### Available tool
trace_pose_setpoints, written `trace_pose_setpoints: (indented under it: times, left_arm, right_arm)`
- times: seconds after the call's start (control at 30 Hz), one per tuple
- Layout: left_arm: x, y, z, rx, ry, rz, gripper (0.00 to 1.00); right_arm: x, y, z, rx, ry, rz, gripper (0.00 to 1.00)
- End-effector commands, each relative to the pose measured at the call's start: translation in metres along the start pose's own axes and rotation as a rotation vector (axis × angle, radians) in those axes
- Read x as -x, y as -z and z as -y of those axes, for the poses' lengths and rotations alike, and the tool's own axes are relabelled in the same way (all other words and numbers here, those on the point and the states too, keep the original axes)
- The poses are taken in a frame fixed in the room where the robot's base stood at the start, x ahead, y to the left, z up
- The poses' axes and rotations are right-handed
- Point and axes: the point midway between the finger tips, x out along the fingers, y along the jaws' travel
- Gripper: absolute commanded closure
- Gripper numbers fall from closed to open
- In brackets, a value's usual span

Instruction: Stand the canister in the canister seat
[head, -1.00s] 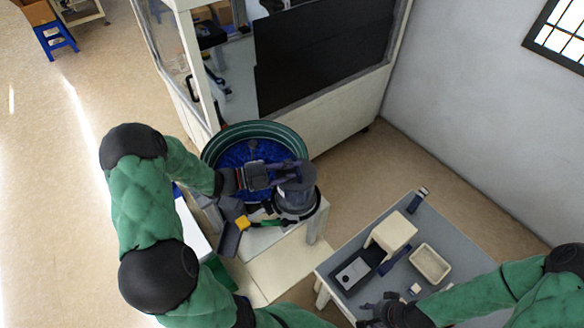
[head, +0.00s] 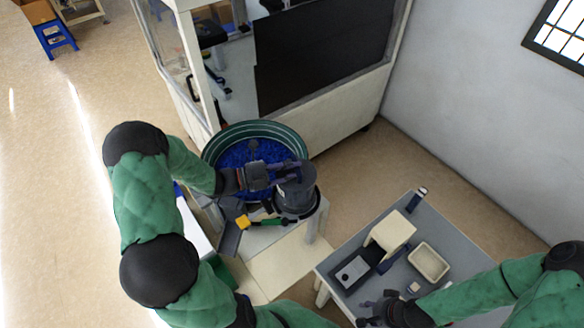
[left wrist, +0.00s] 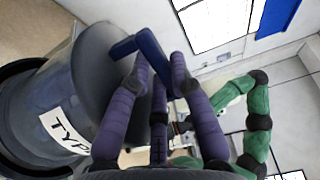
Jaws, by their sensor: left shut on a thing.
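The canister (head: 296,184) is a grey cylinder, at the right front of the blue-filled bowl in the head view. In the left wrist view the canister (left wrist: 95,85) shows a white label beginning "TYP" and a blue handle (left wrist: 150,55). My left gripper (head: 284,172) is shut on this handle; its purple fingers (left wrist: 165,75) close around it. A dark ring, apparently the canister seat (head: 316,206), surrounds the canister's lower end. I cannot tell whether the canister rests fully in it. My right gripper (head: 372,312) is over the near edge of the grey table, its jaws unclear.
The green-rimmed bowl feeder (head: 235,132) holds blue parts beside my left gripper. A yellow-and-black item (head: 243,222) lies at the stand's front. The grey table (head: 430,225) carries a cream block (head: 390,232), a white tray (head: 429,263) and a dark box (head: 350,272).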

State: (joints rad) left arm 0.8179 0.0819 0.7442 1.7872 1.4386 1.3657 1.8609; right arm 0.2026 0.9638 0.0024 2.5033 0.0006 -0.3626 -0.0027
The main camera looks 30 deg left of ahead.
Motion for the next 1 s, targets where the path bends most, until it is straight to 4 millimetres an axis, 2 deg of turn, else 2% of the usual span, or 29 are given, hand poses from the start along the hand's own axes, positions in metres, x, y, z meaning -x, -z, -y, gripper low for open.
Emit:
trace_pose_setpoints:
  times: [0.6, 0.63, 0.67, 1.0]
  left_arm:
    - [0.0, -0.001, -0.009, -0.002, 0.002, 0.0, 1.0]
    - [0.0, -0.001, -0.009, -0.002, 0.002, 0.0, 0.73]
    - [0.0, -0.001, -0.009, -0.002, 0.002, 0.0, 0.69]
    - [0.001, 0.0, -0.01, 0.001, -0.001, 0.001, 0.69]
  right_arm:
    - [-0.004, 0.0, -0.001, 0.0, 0.0, 0.0, 0.6]
    - [-0.004, 0.0, -0.001, 0.0, 0.0, 0.0, 0.6]
    - [-0.003, 0.0, -0.001, 0.0, 0.0, 0.0, 0.6]
    - [-0.003, 0.0, -0.001, 0.0, 0.0, 0.0, 0.6]
